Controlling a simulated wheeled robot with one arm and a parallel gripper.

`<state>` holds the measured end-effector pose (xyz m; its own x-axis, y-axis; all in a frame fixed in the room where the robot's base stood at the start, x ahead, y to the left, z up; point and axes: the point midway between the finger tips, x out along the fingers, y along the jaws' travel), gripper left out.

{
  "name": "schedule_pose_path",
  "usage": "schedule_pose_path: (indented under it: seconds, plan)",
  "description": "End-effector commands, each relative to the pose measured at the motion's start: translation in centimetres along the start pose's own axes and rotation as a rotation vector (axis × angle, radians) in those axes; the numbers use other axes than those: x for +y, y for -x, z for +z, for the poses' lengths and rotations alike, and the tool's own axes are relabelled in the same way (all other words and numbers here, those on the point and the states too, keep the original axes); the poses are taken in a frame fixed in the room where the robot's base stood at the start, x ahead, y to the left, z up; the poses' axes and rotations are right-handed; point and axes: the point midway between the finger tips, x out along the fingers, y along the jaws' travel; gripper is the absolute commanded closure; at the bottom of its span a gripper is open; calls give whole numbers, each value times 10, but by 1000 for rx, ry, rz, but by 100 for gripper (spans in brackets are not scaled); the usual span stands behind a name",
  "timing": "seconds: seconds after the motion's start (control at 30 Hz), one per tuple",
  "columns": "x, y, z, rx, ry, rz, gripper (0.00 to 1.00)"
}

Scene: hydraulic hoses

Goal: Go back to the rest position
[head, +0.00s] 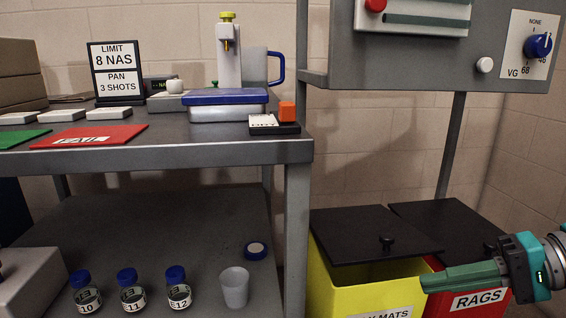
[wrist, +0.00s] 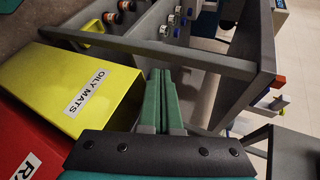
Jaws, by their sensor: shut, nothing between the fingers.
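My gripper (head: 462,277) is at the lower right of the head view, in front of the two bins. Its long green fingers are together with nothing between them. In the wrist view the shut fingers (wrist: 158,98) point away from the camera, past the side of the yellow bin. No object is in or touching the fingers as far as I can see.
The yellow oily mats bin (head: 340,285) has its dark lid (head: 365,232) askew; the red rags bin (head: 462,300) stands beside it. A grey workbench (head: 200,153) holds a press, signs and mats. Its lower shelf (head: 150,225) holds bottles and a cup (head: 234,288).

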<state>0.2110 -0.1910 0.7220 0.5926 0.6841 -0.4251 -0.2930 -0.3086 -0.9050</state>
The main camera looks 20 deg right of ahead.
Motion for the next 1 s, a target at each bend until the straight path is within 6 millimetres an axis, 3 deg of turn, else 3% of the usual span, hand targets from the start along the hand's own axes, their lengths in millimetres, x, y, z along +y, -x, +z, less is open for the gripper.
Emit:
schedule_pose_path:
  seconds: [0.27, 0.43, 0.6, 0.8, 1.0]
  plan:
    - [-25, -66, 9, -156, 57, 181, 100]
    - [-33, -123, 33, -288, 128, 367, 100]
    - [-24, -168, 66, -398, 215, 561, 100]
    - [2, -193, 104, -487, 330, 781, 100]
    - [34, -192, 129, -529, 454, 981, 100]
